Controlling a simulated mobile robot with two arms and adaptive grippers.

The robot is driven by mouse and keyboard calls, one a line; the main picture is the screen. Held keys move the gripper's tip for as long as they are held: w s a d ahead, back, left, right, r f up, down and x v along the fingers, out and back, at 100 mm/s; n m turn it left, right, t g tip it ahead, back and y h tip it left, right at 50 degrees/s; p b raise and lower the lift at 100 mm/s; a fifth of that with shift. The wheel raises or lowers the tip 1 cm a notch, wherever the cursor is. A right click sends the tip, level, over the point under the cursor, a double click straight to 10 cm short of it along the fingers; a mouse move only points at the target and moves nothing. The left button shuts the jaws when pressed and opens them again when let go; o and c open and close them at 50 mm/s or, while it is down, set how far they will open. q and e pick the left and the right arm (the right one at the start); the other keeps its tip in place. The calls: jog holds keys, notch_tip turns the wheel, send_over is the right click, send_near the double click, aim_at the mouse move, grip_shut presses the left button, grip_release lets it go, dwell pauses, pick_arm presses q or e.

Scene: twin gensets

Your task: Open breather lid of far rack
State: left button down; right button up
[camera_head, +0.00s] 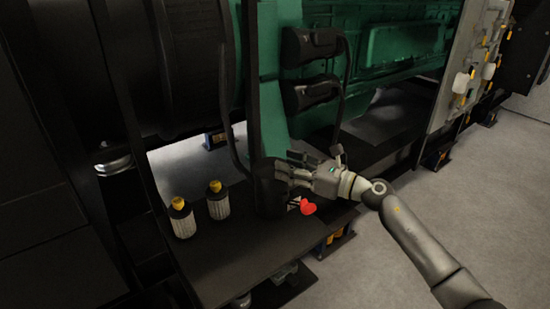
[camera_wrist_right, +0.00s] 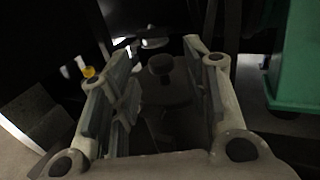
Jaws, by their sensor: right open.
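A dark upright canister (camera_head: 268,190) stands on the black skid shelf at the foot of the green engine frame. It may be the breather; no label shows and its top is partly hidden by my right gripper (camera_head: 281,172). The gripper reaches in from the right at the canister's upper part. In the right wrist view its fingers (camera_wrist_right: 160,45) are spread, with a small dark round knob (camera_wrist_right: 160,65) between them, and a gap shows on both sides. I see no contact. I cannot tell whether any lid is open. My left gripper is not in view.
Two pale ribbed filters with yellow caps (camera_head: 182,218) (camera_head: 218,200) stand left of the canister. A red handle (camera_head: 307,206) sits just below my right gripper. Black cylinders with hoses (camera_head: 310,93) hang on the green engine (camera_head: 400,45) above. Grey floor (camera_head: 480,200) is clear at right.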

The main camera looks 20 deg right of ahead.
aim_at(272, 164)
jog(key=shift+p+x, duration=0.3)
jog(key=shift+x, duration=1.85)
jog(key=shift+c, duration=0.3)
grip_shut()
